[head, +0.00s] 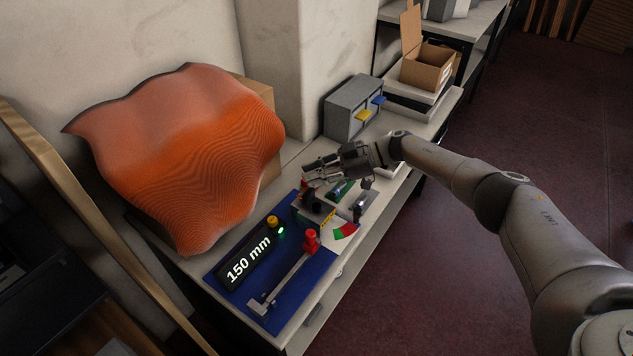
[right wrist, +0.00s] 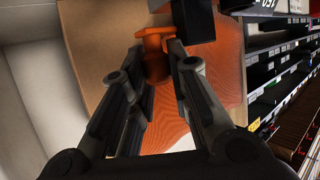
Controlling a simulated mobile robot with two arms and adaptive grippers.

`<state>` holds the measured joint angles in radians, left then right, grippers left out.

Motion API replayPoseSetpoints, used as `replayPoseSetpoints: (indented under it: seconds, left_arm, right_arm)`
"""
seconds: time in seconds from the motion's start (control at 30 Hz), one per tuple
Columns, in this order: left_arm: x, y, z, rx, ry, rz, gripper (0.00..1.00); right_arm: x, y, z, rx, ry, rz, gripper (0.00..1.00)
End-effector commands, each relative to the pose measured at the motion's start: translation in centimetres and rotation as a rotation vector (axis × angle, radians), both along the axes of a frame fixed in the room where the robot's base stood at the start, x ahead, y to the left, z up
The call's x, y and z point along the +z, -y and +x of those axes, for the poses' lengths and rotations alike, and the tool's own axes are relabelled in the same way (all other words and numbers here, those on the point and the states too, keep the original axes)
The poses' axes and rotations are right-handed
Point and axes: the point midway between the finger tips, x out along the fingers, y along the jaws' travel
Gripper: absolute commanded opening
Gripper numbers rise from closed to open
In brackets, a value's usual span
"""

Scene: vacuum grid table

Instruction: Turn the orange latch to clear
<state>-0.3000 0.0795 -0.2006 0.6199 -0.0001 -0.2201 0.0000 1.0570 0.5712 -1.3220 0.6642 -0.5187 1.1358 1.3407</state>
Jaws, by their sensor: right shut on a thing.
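The orange latch (right wrist: 154,52) shows in the right wrist view as a small spool-like piece between the fingertips. My right gripper (right wrist: 158,64) is shut on it. In the head view my right gripper (head: 308,173) reaches in from the right, over the far end of the blue board (head: 290,312). The latch is mostly hidden by the fingers there. A dark block (right wrist: 195,18) stands close beside the latch in the right wrist view. My left gripper is not in view.
A wavy orange sheet (head: 185,150) stands left. A grey cabinet (head: 350,106) and cardboard box (head: 428,68) stand behind.

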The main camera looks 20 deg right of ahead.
Motion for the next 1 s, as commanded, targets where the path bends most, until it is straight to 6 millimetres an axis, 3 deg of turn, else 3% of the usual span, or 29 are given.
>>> replayPoseSetpoints:
  seconds: [0.53,0.57,0.7,1.0]
  left_arm:
    - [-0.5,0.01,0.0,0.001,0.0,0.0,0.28]
    - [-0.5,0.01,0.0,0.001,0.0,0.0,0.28]
    - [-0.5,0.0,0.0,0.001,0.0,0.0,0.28]
    - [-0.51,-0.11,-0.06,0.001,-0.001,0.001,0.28]
  right_arm:
    - [0.1,-0.16,0.08,0.015,0.001,0.002,0.0]
    - [0.1,-0.16,0.08,0.015,0.001,0.002,0.2]
    - [0.08,-0.15,0.07,0.015,0.001,0.002,0.38]
    - [0.03,-0.09,0.05,0.015,0.0,0.001,0.4]
